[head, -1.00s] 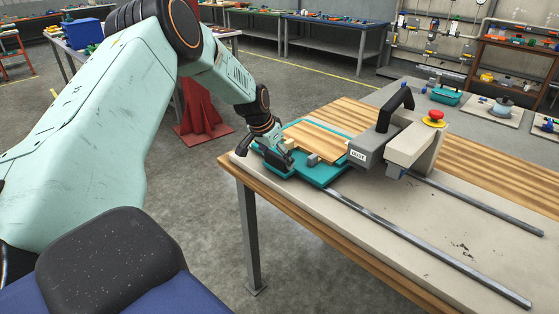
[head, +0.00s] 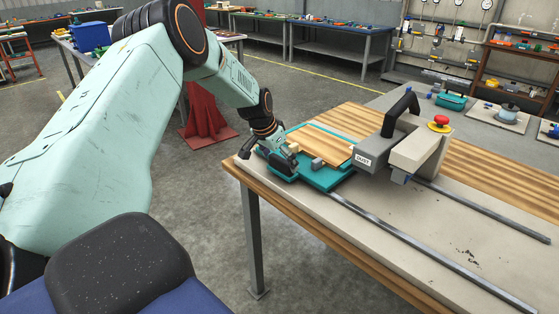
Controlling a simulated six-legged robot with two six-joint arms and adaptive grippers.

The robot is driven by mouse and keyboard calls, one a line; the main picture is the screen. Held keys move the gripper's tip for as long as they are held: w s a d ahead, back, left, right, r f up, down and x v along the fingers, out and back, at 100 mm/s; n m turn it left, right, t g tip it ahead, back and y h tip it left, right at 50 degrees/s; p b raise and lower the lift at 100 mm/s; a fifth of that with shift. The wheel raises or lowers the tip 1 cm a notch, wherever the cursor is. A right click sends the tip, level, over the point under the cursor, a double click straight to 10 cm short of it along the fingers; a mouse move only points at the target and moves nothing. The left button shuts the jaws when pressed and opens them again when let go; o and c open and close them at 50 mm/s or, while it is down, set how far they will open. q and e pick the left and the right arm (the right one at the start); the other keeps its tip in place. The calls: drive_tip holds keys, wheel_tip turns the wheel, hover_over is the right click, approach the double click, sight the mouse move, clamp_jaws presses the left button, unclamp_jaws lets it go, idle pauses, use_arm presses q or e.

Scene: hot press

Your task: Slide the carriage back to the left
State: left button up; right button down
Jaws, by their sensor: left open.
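The teal carriage (head: 322,180) sits at the left end of two grey rails (head: 408,247) on the table, with a wooden board (head: 322,146) lying on it. The carriage's right part reaches up to the grey press head (head: 372,159), which has a black handle and a label that seems to read DUST. My left gripper (head: 270,157) is open at the carriage's left end, close to the small blocks on its edge. I cannot tell whether it touches them. My right gripper is not in view.
A red button (head: 441,120) tops the beige press frame (head: 418,152). The rails run clear to the right of the press. The wooden table (head: 300,215) ends just left of the carriage. A red stand (head: 205,110) is on the floor behind my left arm.

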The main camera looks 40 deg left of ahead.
use_arm(q)
drive_tip(key=shift+d+r, duration=0.1)
drive_tip(key=shift+r, duration=0.25)
drive_tip(key=v, duration=1.1)
drive_tip(key=shift+s, duration=0.2)
drive_tip(key=shift+r, duration=0.1)
drive_tip(key=x, duration=1)
drive_tip(key=shift+x, duration=1.1)
drive_tip(key=shift+r, duration=0.1)
